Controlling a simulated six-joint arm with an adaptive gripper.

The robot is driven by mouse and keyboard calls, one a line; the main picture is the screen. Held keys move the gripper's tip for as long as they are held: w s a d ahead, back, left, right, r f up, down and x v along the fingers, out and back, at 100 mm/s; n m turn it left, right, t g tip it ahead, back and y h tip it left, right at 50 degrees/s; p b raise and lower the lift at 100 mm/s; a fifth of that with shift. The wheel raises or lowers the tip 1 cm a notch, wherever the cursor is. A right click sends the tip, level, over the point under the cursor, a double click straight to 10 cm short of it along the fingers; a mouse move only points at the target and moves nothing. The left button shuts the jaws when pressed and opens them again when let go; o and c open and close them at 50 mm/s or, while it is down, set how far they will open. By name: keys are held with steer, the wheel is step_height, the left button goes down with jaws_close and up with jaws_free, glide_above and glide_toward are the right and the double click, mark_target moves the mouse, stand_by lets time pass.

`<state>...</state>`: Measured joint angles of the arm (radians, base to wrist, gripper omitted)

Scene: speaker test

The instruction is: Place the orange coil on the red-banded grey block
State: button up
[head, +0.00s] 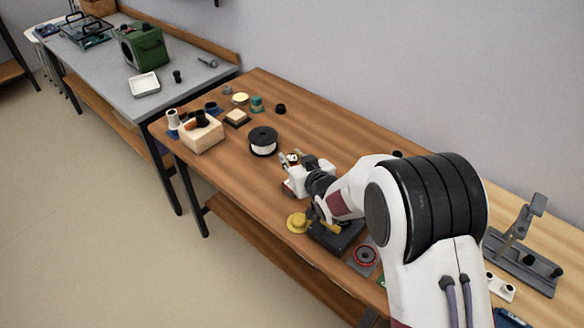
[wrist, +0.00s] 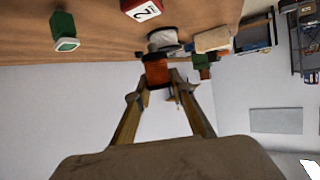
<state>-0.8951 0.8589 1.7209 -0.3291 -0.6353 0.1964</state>
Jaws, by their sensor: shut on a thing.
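My gripper (wrist: 160,88) is shut on the orange coil (wrist: 157,72), which shows between the fingertips in the wrist view with a dark top end. In the head view my gripper (head: 289,159) is over the middle of the wooden bench, and the coil is too small to make out there. A grey piece with a red ring (head: 365,256) lies near the bench's front edge, to the right of and nearer than my gripper. I cannot tell for sure whether it is the red-banded grey block.
A black-and-white spool (head: 263,142) stands left of my gripper. A pale wooden box (head: 202,136) and several small parts are at the bench's left end. A yellow round piece (head: 296,222) lies by the front edge. A grey clamp stand (head: 522,262) is at right.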

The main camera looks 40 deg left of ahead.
steer(key=shift+f, duration=1.85)
steer(key=shift+f, duration=0.15)
steer(key=o, duration=1.1)
steer(key=v, duration=1.2)
steer(key=shift+r, duration=0.25)
steer(key=shift+w, duration=0.1)
